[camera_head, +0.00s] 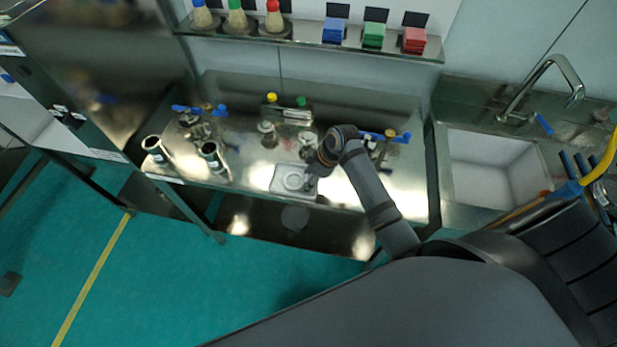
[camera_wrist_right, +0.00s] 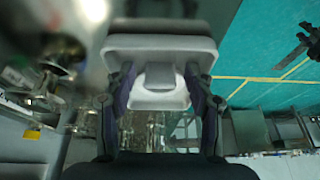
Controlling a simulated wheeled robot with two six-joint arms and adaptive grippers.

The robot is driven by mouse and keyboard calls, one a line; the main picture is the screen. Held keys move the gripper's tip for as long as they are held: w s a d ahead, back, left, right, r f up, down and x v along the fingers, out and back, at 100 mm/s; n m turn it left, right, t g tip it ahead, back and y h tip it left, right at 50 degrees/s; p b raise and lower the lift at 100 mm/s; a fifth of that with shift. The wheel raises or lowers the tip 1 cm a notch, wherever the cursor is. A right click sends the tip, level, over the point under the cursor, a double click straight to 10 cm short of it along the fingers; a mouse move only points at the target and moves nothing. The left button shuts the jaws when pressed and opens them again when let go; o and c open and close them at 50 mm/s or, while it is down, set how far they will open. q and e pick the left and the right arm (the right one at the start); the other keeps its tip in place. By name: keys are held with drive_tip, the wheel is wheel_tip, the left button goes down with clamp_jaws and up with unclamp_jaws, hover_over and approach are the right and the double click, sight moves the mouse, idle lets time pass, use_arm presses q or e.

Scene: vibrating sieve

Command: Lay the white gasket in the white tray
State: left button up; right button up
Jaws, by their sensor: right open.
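The white tray (camera_head: 279,192) sits near the front edge of the steel bench. A pale round ring, which looks like the white gasket (camera_head: 294,181), lies in it. My right gripper (camera_head: 311,178) is low at the tray's right side, and its tips are hard to make out there. In the right wrist view the fingers of my right gripper (camera_wrist_right: 160,92) stand apart, open. A pale, rounded square shape, which looks like the tray (camera_wrist_right: 160,45), shows beyond and between them. My left gripper is not in view.
Metal cylinders (camera_head: 213,160) stand on the bench to the left. Small bottles (camera_head: 268,134) and blue-handled fittings stand behind the tray. A sink (camera_head: 490,172) is at the right.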

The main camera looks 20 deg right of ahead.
drive_tip(key=shift+r, duration=0.3)
drive_tip(key=b+v, duration=0.1)
drive_tip(key=v, duration=1)
drive_tip(key=shift+d+r, duration=0.25)
drive_tip(key=shift+r, duration=0.1)
drive_tip(key=shift+s+f, duration=0.1)
drive_tip(key=shift+s, duration=0.1)
